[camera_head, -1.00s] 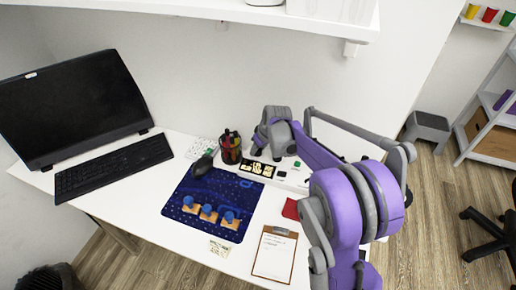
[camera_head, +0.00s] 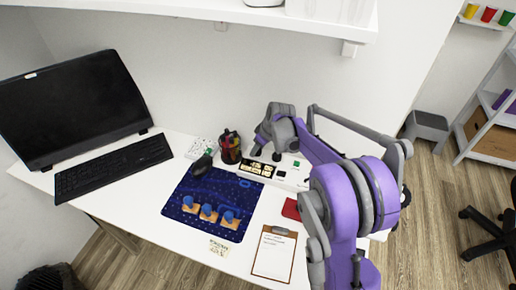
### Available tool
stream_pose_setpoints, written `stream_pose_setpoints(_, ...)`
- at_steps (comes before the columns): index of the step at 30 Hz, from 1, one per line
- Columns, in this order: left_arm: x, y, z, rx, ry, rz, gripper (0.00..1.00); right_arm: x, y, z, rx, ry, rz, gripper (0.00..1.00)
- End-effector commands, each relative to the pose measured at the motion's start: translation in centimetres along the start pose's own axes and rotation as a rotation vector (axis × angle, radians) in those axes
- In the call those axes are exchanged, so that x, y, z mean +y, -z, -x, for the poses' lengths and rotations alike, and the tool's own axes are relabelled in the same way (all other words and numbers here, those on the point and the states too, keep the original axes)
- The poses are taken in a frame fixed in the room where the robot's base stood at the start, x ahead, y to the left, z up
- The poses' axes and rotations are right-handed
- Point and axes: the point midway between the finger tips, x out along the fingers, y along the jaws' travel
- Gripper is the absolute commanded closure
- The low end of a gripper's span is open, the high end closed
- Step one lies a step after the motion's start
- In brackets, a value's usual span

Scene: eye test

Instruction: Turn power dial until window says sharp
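A white device (camera_head: 291,185) stands at the back of the desk, below my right gripper. Its black panel (camera_head: 244,166) has several pale yellow windows, and a small dark square sits to the right of it. The lettering is too small to read. No power dial can be made out; it may be hidden by the gripper. My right gripper (camera_head: 267,153) points down at the device's back edge, its dark fingertips apart with a gap between them. Whether it touches the device, I cannot tell. My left gripper is not in view.
A pen cup (camera_head: 231,148) and a dark mouse (camera_head: 202,165) are left of the device. A blue mat (camera_head: 190,180) holds several blue-knobbed wooden blocks. A clipboard (camera_head: 274,255) and red item (camera_head: 291,209) lie in front. A shelf (camera_head: 300,24) overhangs; a monitor (camera_head: 70,105) stands left.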

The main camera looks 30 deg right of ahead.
Motion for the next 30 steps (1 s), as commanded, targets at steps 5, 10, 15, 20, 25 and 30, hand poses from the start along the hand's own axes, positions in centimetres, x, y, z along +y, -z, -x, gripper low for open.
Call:
stream_pose_setpoints(5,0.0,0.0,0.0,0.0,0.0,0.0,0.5,0.0,-0.01,0.01,0.0,0.0,-0.001,0.28)
stream_pose_setpoints(10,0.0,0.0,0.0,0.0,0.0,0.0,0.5,0.03,0.0,0.0,0.0,-0.001,-0.001,0.28)
stream_pose_setpoints(15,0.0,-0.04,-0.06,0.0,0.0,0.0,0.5,-0.01,0.0,-0.01,0.001,-0.013,-0.027,0.28)
stream_pose_setpoints(20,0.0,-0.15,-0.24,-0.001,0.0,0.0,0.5,-0.13,0.0,-0.06,0.0,-0.057,-0.131,0.28)
stream_pose_setpoints(25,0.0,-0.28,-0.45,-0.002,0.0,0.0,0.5,-0.27,0.02,-0.08,0.0,-0.124,-0.294,0.28)
stream_pose_setpoints(30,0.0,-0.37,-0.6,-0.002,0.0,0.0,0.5,-0.36,0.11,-0.1,0.0,-0.19,-0.452,0.28)
